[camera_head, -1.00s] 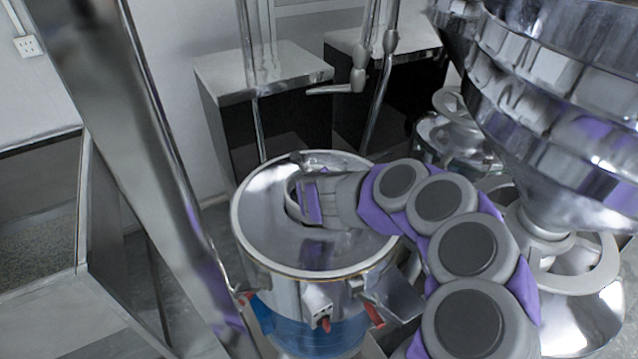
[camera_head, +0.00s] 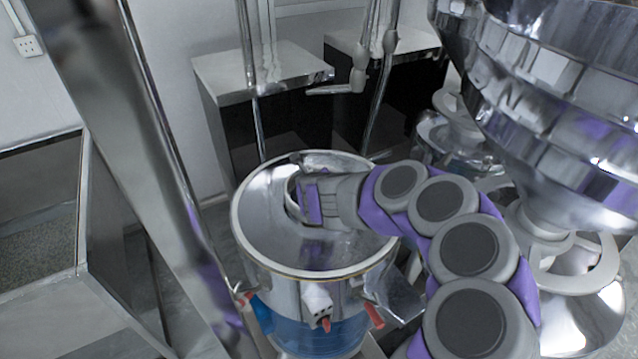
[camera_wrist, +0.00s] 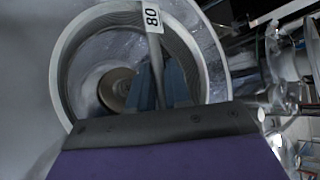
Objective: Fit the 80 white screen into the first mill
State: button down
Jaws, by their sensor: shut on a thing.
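The white screen is a ring with a grey mesh wall and a bar across it tagged "80" (camera_wrist: 152,20). In the wrist view the screen (camera_wrist: 72,65) fills the upper middle, and my gripper (camera_wrist: 158,80) is shut on its bar. In the head view the screen (camera_head: 292,196) shows only as a thin arc behind my gripper (camera_head: 302,200), inside the rim of the first mill (camera_head: 262,250). The mill is an open steel drum with a blue lower part. A brown round hub (camera_wrist: 116,88) shows through the ring. Whether the screen is seated is hidden.
A large steel hopper (camera_head: 560,110) hangs at the right, close to my arm. Another mill (camera_head: 585,300) stands below it. Two steel-topped cabinets (camera_head: 265,72) are behind. A slanted steel post (camera_head: 165,150) and a bench (camera_head: 60,290) are at the left.

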jog(key=shift+f+b, duration=2.75)
jog(key=shift+f, duration=0.7)
jog(key=c, duration=1.1)
grip_release()
jog(key=shift+f, duration=0.1)
jog(key=shift+o, duration=0.5)
jog(key=shift+s+d, duration=0.1)
jog(key=shift+s+f, duration=0.15)
jog(key=shift+f, duration=0.05)
jog(key=shift+s, duration=0.1)
jog(key=p+v, duration=0.3)
jog(key=v, duration=1.4)
jog(key=shift+w+r, duration=0.25)
jog(key=shift+r, duration=0.2)
jog(key=shift+r, duration=0.1)
